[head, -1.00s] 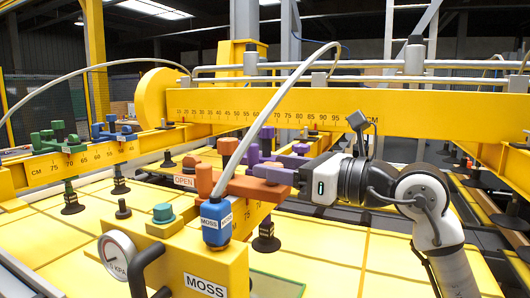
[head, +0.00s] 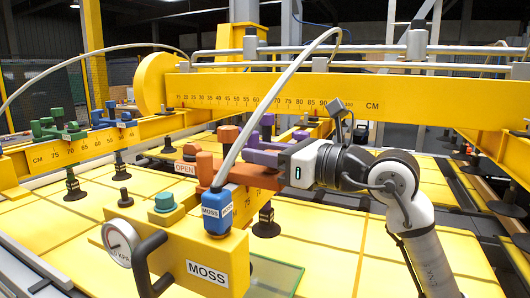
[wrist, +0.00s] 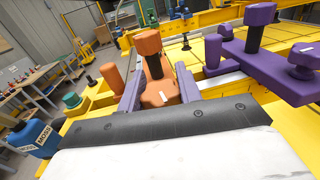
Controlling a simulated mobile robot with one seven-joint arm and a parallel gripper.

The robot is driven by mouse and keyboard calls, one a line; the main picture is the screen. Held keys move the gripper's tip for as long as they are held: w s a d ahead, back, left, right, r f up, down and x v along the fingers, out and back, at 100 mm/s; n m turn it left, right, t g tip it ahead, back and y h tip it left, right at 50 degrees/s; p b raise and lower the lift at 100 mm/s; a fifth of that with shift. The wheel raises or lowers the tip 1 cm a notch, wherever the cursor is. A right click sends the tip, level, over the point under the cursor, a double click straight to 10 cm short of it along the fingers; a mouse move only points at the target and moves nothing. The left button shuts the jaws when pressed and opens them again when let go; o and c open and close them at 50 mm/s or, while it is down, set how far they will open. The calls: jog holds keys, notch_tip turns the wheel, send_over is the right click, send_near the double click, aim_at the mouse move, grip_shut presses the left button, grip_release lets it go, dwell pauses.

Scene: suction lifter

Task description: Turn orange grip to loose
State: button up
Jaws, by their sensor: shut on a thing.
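The orange grip (head: 245,174) is a flat bar beside upright orange posts, at the middle of the yellow frame. An OPEN label (head: 186,168) sits at its left. My gripper (wrist: 159,88) comes in from the right, its two fingers on either side of the orange bar in the wrist view, shut on it. A small white label shows on the bar there. An orange post (wrist: 148,42) rises just beyond the fingertips. In the head view my gripper's white body hides the right end of the bar, and the contact itself is hard to see.
A purple grip (wrist: 257,50) stands close to the right of my fingers. A blue MOSS block (head: 217,212) with a pale hose is in front of the orange grip. A gauge (head: 120,242) and black handle (head: 150,262) stand at the front left. Green and blue grips are farther left.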

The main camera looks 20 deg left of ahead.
jog(key=shift+n+g, duration=0.3)
jog(key=shift+g, duration=0.2)
jog(key=n+g, duration=0.2)
jog(key=g, duration=0.1)
jog(key=n+g+b, duration=0.1)
jog(key=n+g, duration=0.1)
jog(key=g, duration=0.1)
jog(key=shift+s+r+g, duration=0.1)
jog(key=shift+s+g, duration=0.1)
jog(key=shift+g, duration=0.2)
jog(key=shift+s+d+n+g+h+p, duration=0.1)
jog(key=shift+s+n+g+h+p, duration=0.1)
jog(key=shift+n+g+h, duration=0.85)
jog(key=shift+s+n+g+h+p, duration=0.15)
jog(key=shift+n+g+h, duration=0.3)
jog(key=shift+n+g, duration=1.1)
jog(key=shift+g, duration=0.5)
jog(key=o, duration=1)
jog(key=shift+w+d, duration=0.1)
jog(key=b+v, duration=0.3)
jog(key=v, duration=1)
jog(key=shift+w+d+r, duration=0.15)
jog(key=shift+w+d, duration=0.05)
jog(key=shift+d, duration=0.05)
